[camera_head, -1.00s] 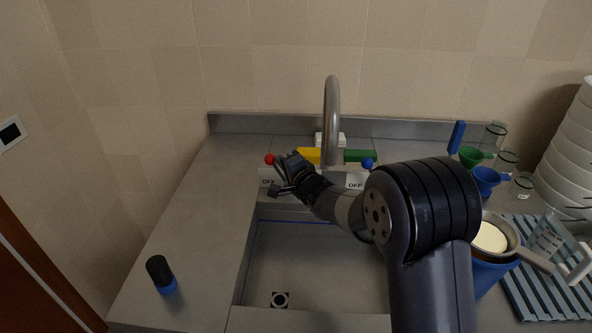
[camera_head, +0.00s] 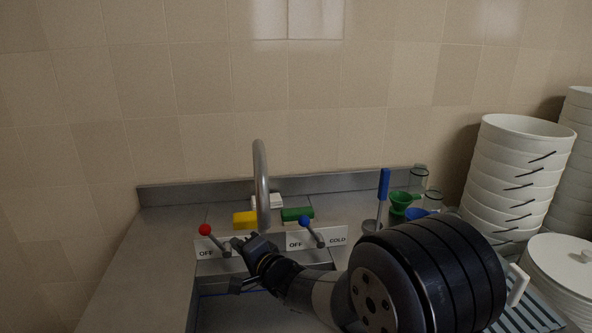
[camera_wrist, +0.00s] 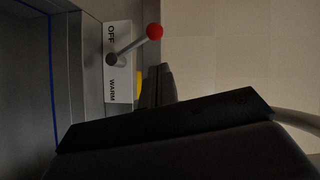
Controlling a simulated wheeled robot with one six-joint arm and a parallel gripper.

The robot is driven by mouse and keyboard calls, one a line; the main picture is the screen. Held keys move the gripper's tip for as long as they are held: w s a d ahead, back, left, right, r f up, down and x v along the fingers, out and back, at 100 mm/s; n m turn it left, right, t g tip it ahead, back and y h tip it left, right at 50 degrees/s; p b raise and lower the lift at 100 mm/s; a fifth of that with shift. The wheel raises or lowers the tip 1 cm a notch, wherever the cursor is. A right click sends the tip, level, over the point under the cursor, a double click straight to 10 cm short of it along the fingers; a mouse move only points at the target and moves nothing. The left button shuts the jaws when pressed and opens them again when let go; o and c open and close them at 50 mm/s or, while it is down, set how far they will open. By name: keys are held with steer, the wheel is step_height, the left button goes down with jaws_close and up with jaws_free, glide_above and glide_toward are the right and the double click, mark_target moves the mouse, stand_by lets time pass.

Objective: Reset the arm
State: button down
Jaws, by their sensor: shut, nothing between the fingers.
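My gripper (camera_head: 246,248) is in the head view, low in front of the tap panel at the back of the sink, just right of the red-knobbed lever (camera_head: 205,230). Its jaws are shut with nothing held. My arm reaches up from the lower right and covers much of the sink and counter. In the wrist view dark gripper parts (camera_wrist: 165,85) fill the lower middle, close to the OFF/WARM label plate (camera_wrist: 118,60) and the red-knobbed lever (camera_wrist: 154,31). Whether the gripper touches the lever or panel cannot be told.
A curved faucet (camera_head: 261,175) rises behind my gripper. A blue-knobbed lever (camera_head: 305,221), a yellow sponge (camera_head: 244,219) and a green sponge (camera_head: 297,214) are close by. Funnels (camera_head: 403,199) and stacked white buckets (camera_head: 520,150) stand right. Left counter is clear where visible.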

steer(key=p+x, duration=0.1)
steer(key=x, duration=0.9)
steer(key=shift+w+d, duration=0.15)
steer(key=shift+w, duration=0.25)
